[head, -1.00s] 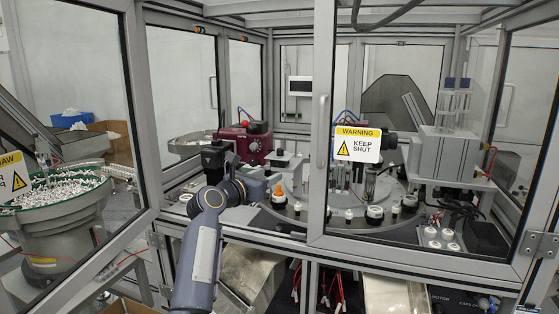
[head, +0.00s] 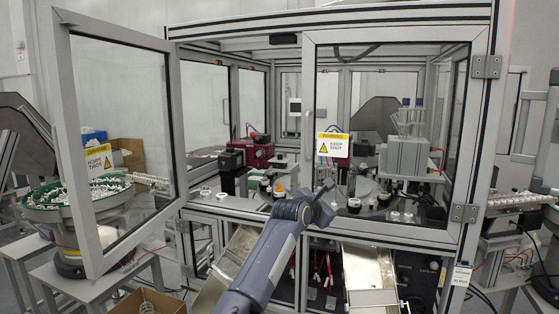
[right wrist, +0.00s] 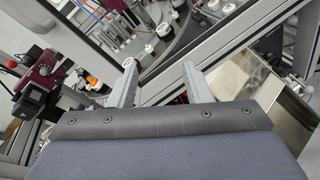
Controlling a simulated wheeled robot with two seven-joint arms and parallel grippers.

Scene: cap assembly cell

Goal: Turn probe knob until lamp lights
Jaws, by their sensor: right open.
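A maroon box unit (head: 258,152) with a red knob-like part on top stands inside the cell, left of centre. A black block (head: 231,158) sits at its left. The unit also shows at the left of the right wrist view (right wrist: 40,74). I cannot tell which part is the probe knob, and no lit lamp can be made out. My right gripper (head: 325,203) is open and empty, in front of the cell and apart from the maroon unit. Its two spread fingers show in the right wrist view (right wrist: 160,66). My left gripper is not in view.
The left glass door (head: 122,130) stands open. The right door (head: 388,170), with a warning sign, appears closed. A round table (head: 340,208) inside carries several small fixtures and an orange cone (head: 279,191). A bowl of white parts (head: 85,210) stands at left.

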